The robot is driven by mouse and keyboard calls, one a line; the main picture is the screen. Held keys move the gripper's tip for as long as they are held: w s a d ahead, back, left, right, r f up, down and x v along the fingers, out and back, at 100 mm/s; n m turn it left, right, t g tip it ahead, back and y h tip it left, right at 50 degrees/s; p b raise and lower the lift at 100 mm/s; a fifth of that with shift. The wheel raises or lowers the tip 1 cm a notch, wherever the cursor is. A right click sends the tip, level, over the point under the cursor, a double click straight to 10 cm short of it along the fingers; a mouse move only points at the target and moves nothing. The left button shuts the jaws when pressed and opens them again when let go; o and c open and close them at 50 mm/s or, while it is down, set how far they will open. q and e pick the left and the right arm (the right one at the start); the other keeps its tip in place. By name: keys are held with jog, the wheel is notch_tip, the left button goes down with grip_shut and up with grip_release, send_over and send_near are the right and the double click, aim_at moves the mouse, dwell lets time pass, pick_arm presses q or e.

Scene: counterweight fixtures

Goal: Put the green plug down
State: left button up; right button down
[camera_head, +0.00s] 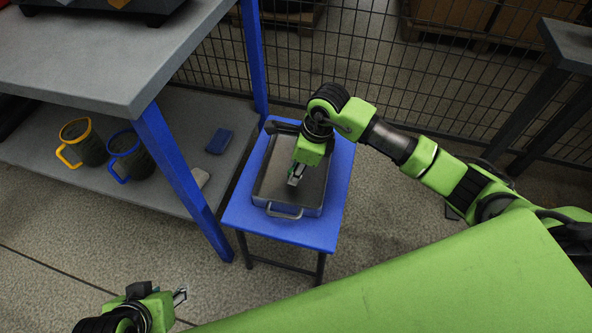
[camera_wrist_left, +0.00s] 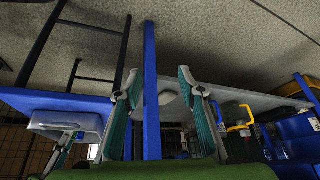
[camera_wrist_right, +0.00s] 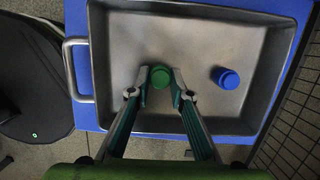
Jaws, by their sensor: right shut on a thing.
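The green plug (camera_wrist_right: 160,77) is between the fingertips of my right gripper (camera_wrist_right: 160,88), which is shut on it. In the head view my right gripper (camera_head: 295,180) points down inside the metal tray (camera_head: 285,212). I cannot tell whether the plug touches the tray floor. The tray also shows in the right wrist view (camera_wrist_right: 128,40), where a blue plug (camera_wrist_right: 225,78) stands on its floor, right of the green plug. My left gripper (camera_head: 181,296) is low at the lower left, away from the tray. Its fingers (camera_wrist_left: 158,80) are apart and empty in the left wrist view.
The tray sits on a small blue table (camera_head: 245,211). A grey workbench (camera_head: 120,75) with blue legs stands to the left. Its lower shelf holds a yellow-handled mug (camera_head: 90,148), a blue-handled mug (camera_head: 130,160) and a blue block (camera_head: 219,141). A wire fence runs behind.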

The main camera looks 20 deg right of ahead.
jog(key=shift+f+b, duration=0.4)
jog(key=shift+f, duration=0.15)
jog(key=c, duration=1.8)
grip_release()
jog(key=shift+c, duration=0.2)
pick_arm(q)
jog(key=w+t, duration=0.1)
jog(key=w+d+r, duration=0.1)
jog(key=w, duration=0.1)
jog(key=w+r+t, duration=0.1)
jog(key=shift+w+d+t+h, duration=0.3)
jog(key=shift+w, duration=0.05)
